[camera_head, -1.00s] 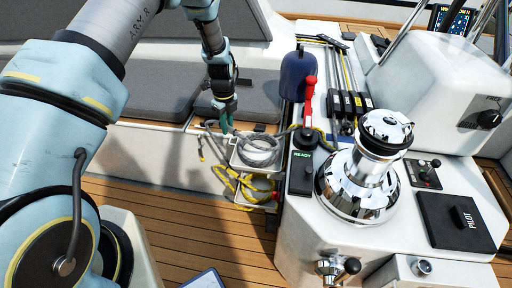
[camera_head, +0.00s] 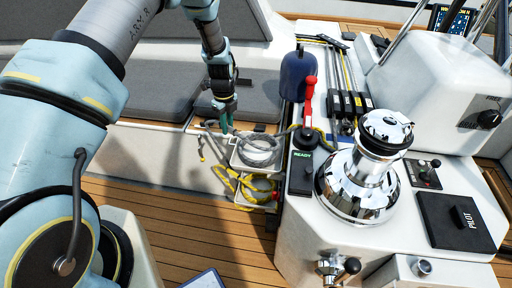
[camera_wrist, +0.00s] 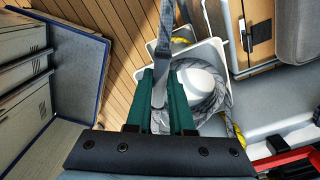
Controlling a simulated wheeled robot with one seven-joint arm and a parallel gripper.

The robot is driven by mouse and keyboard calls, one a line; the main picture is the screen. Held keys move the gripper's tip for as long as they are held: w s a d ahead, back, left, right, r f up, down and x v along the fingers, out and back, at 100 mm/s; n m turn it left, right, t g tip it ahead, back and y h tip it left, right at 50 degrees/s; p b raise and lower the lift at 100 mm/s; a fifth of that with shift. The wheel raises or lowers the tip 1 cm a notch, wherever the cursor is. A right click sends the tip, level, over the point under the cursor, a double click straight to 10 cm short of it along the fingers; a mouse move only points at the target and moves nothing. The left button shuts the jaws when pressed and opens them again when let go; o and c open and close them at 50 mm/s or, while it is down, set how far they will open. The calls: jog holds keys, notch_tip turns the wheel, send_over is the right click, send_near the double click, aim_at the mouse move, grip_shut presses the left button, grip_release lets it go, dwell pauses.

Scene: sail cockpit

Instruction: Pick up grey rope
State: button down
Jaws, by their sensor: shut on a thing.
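The grey rope (camera_head: 258,152) lies coiled in the upper white bin on the side of the cockpit seat. In the wrist view the rope (camera_wrist: 207,100) curls around inside the white bin (camera_wrist: 222,57). My gripper (camera_head: 227,128) is at the bin's upper left edge, pointing down. In the wrist view the green fingers of my gripper (camera_wrist: 163,90) are shut on a grey strand of the rope, which runs up between them. How firmly the strand sits is hard to tell.
A yellow rope (camera_head: 247,189) hangs in and over the lower white bin. The console with the chrome winch (camera_head: 360,175) and red lever (camera_head: 309,100) stands close to the right. A dark blue bag (camera_head: 297,75) is behind.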

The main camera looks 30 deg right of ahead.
dwell(0.3)
jog(key=shift+r+p, duration=0.7)
jog(key=shift+r, duration=0.85)
